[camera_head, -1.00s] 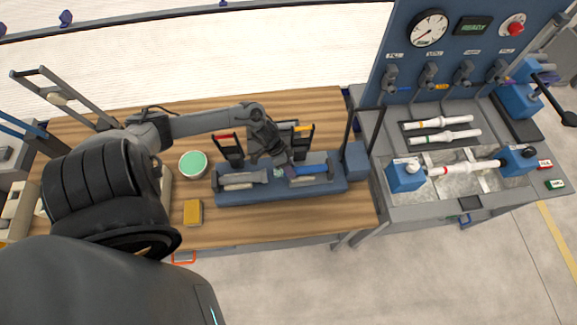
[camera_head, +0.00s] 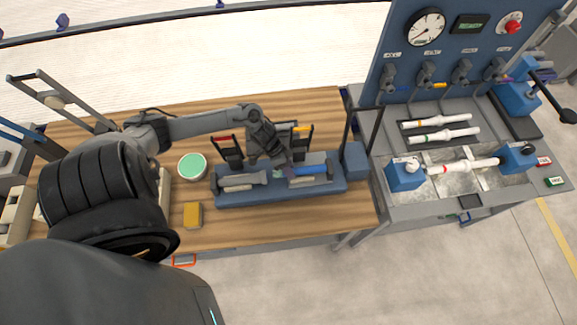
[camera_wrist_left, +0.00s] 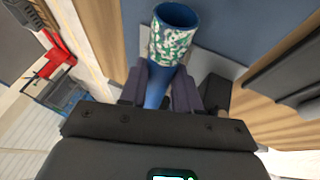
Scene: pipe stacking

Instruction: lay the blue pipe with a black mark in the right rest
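The blue pipe (camera_head: 312,170) lies along the right part of a blue fixture (camera_head: 232,198) on the wooden bench. In the left wrist view the blue pipe (camera_wrist_left: 172,38) shows an open end with a white and green speckled band. My left gripper (camera_head: 283,170) is at the pipe's left end, its dark fingers (camera_wrist_left: 160,92) closed on either side of it. No black mark is clear. The right side of the fixture, at the right rest, is partly covered by the pipe and gripper. My right gripper is not in view.
A grey pipe-like piece (camera_head: 242,181) lies on the fixture's left part. Dark uprights with a red tag (camera_head: 222,138) and a yellow tag (camera_head: 302,128) stand behind. A green-topped round container (camera_head: 192,166) and yellow block (camera_head: 193,213) are left. A test bench (camera_head: 440,205) with white pipes stands right.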

